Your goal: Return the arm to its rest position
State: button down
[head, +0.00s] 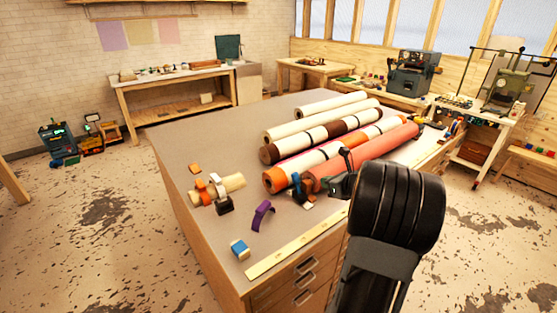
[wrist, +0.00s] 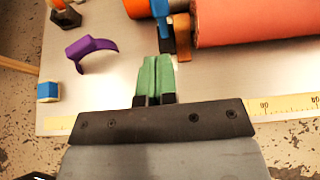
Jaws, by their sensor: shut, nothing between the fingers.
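My arm, black and bulky, rises at the right front of the workbench (head: 185,138) in the head view. In the wrist view my gripper (wrist: 154,60) has its two green fingertips together, with nothing between them. It is over the bench top near the front edge. A purple curved clip (wrist: 90,48) lies to its left, apart from it. The red roll (wrist: 250,22) lies to its right and beyond.
Several rolls lie across the bench, including a white roll (head: 300,123). A blue block (head: 239,249), a cream piece (head: 232,183) and small clips lie on the left part. A yellow ruler (head: 295,247) runs along the front edge. Bare bench lies at the far left.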

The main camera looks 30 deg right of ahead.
jog(key=s+a+f+n+g+y, duration=0.1)
jog(key=s+a+f+n+g, duration=0.2)
jog(key=a+n, duration=0.4)
jog(key=s+a+f+n+g+y, duration=0.1)
jog(key=s+a+n+g, duration=0.25)
jog(key=n, duration=0.45)
jog(key=s+a+r+n+h, duration=0.2)
jog(key=s+a+r+n, duration=0.1)
jog(key=a+n, duration=0.6)
jog(key=s+a+r+n+g+h, duration=0.1)
jog(key=s+a+r+n+h, duration=0.1)
jog(key=s+a+n, duration=0.4)
jog(key=a+r+n, duration=0.1)
jog(key=a+n, duration=0.2)
jog(key=n, duration=0.1)
jog(key=shift+s+a, duration=0.15)
jog(key=shift+a, duration=0.1)
jog(key=shift+g, duration=0.25)
